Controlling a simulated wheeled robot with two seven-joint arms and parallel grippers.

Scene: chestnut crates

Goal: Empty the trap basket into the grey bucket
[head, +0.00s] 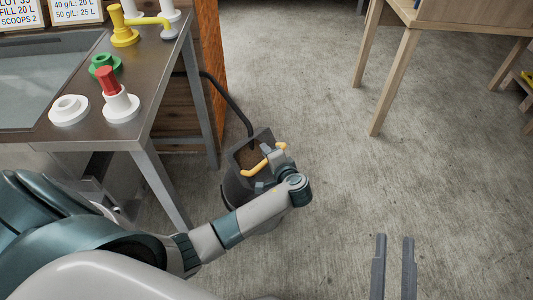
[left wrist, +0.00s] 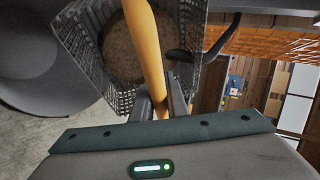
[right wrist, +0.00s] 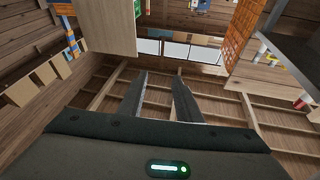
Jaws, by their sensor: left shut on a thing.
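The trap basket (head: 238,160) is a dark grey mesh box with a yellow handle (head: 253,170) and brown matter inside, beside the steel table's leg. My left gripper (head: 270,160) is shut on the yellow handle. The left wrist view shows the mesh (left wrist: 97,45), the brown contents (left wrist: 135,55) and the handle between the fingers (left wrist: 160,100). A rounded grey form, seemingly the grey bucket (left wrist: 35,60), shows at the upper left there; how basket and bucket sit relative to each other is unclear. My right gripper (head: 393,245) is open and empty above the floor.
A steel table (head: 150,75) with a sink basin and colored valves stands at the left. A black hose (head: 230,100) runs down behind the basket. A wooden table (head: 400,40) stands at the back right. The concrete floor (head: 340,180) between is clear.

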